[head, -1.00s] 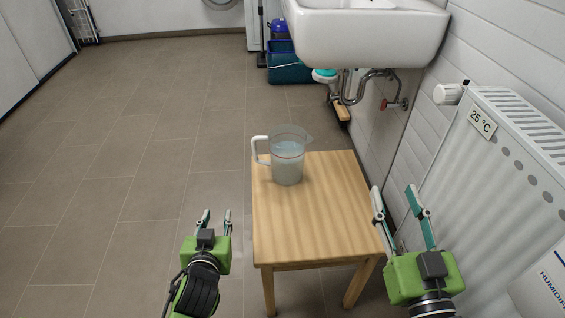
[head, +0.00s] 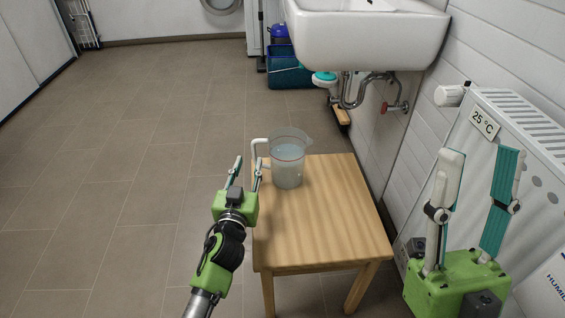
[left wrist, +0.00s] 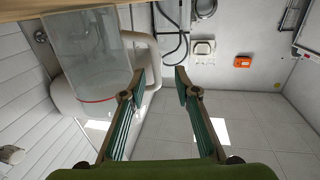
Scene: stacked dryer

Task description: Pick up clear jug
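The clear jug (head: 289,165) stands upright on the wooden stool (head: 320,225), near its far left corner. Its white handle (head: 257,152) points left. In the left wrist view the jug (left wrist: 88,50) is at upper left, with a red line round it and the handle (left wrist: 145,65) on its right side. My right gripper (head: 480,170) is open and empty, by the radiator to the right of the stool.
A white sink (head: 365,35) with pipes hangs behind the stool. A white radiator (head: 530,190) stands along the right wall. A blue-green crate (head: 290,75) stands at the back. The tiled floor (head: 120,180) on the left is clear.

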